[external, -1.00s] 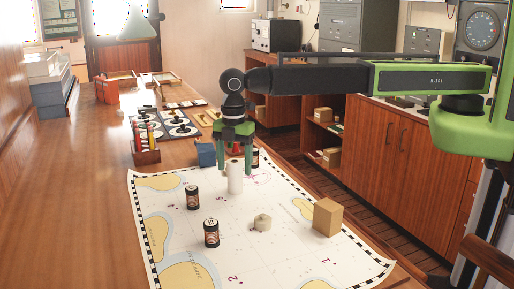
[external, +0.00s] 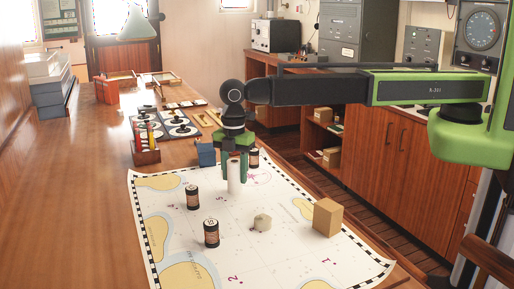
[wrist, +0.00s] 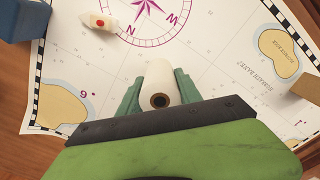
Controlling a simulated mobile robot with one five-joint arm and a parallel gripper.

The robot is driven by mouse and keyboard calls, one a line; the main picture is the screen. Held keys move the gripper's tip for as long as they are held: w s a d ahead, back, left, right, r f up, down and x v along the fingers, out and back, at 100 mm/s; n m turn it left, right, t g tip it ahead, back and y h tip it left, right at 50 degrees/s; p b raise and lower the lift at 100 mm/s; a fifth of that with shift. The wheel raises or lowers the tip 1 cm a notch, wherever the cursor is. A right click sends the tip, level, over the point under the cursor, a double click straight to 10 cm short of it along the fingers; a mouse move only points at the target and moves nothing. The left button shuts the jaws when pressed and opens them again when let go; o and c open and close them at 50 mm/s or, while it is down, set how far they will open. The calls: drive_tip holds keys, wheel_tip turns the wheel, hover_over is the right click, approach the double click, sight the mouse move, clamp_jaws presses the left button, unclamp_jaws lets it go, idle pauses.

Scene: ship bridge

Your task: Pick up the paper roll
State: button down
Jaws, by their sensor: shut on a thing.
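The paper roll (external: 234,185) is a white upright cylinder on the sea chart, toward its far side. My gripper (external: 234,168) points straight down over it and is shut on its upper part, one finger on each side. In the wrist view, the roll (wrist: 158,79) shows end-on with a brown-rimmed dark hole, between the green fingers of my gripper (wrist: 157,94). The roll's lower end appears to be at the chart; I cannot make out any gap.
Two dark cylinders (external: 192,197) (external: 211,233) stand on the chart (external: 180,225), with a beige knob-like piece (external: 262,222) and a cardboard box (external: 328,217) to the right. A blue box (external: 205,154) and a pen holder (external: 146,152) stand behind.

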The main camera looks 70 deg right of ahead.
sight(234, 161)
drive_tip(key=shift+r+p, duration=0.5)
drive_tip(key=shift+r, duration=0.05)
wheel_tip(234, 161, up, 4)
drive_tip(key=p, duration=0.4)
drive_tip(key=d+r+p, duration=0.6)
drive_tip(key=d, duration=0.5)
drive_tip(key=shift+d, duration=0.35)
